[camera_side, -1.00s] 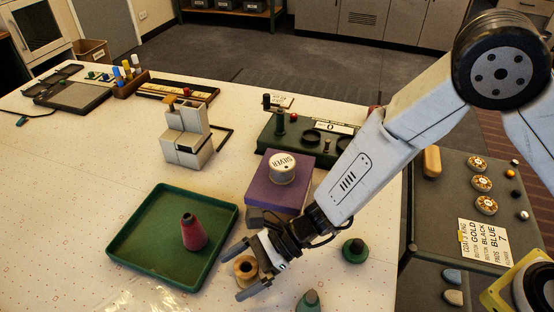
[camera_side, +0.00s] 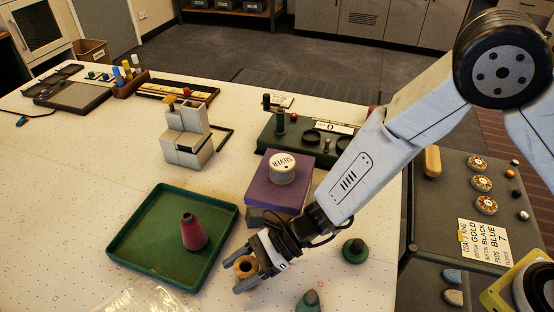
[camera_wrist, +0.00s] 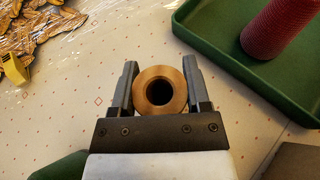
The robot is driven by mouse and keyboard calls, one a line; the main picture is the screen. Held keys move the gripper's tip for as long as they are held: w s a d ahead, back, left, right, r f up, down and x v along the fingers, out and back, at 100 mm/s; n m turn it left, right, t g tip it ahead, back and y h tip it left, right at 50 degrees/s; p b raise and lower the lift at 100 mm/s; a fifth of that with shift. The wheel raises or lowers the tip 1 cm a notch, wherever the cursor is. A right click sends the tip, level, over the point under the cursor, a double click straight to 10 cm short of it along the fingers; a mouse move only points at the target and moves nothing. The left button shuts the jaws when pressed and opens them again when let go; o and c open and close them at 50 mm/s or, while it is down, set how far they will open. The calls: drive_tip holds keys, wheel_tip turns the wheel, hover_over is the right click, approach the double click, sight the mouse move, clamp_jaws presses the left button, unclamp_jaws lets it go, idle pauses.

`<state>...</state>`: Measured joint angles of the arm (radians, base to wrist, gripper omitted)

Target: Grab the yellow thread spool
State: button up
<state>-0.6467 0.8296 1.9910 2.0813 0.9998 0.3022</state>
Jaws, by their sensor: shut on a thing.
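My gripper (camera_side: 252,267) is shut on a spool (camera_side: 243,269) with a tan, hollow top. In the wrist view the spool's round top (camera_wrist: 160,90) sits between my two fingers (camera_wrist: 160,88), with a dark hole in its middle. My fingers hide most of its side, so I cannot tell its thread colour clearly. It is upright at table level, right of the green tray. A dark red cone of thread (camera_side: 193,232) stands in the tray (camera_side: 150,268).
A green spool (camera_side: 355,250) stands right of my gripper, and another green one (camera_side: 308,301) is at the front edge. A purple block (camera_side: 262,190) with a silver-labelled spool (camera_side: 282,168) is behind. Clear plastic (camera_side: 140,298) lies at front left.

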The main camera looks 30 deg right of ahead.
drive_tip(key=shift+r, duration=0.75)
drive_tip(key=s+d+r, duration=0.9)
drive_tip(key=s+r, duration=0.1)
drive_tip(key=r, duration=0.1)
drive_tip(key=shift+d+r, duration=0.2)
drive_tip(key=shift+d, duration=0.1)
idle(0.3)
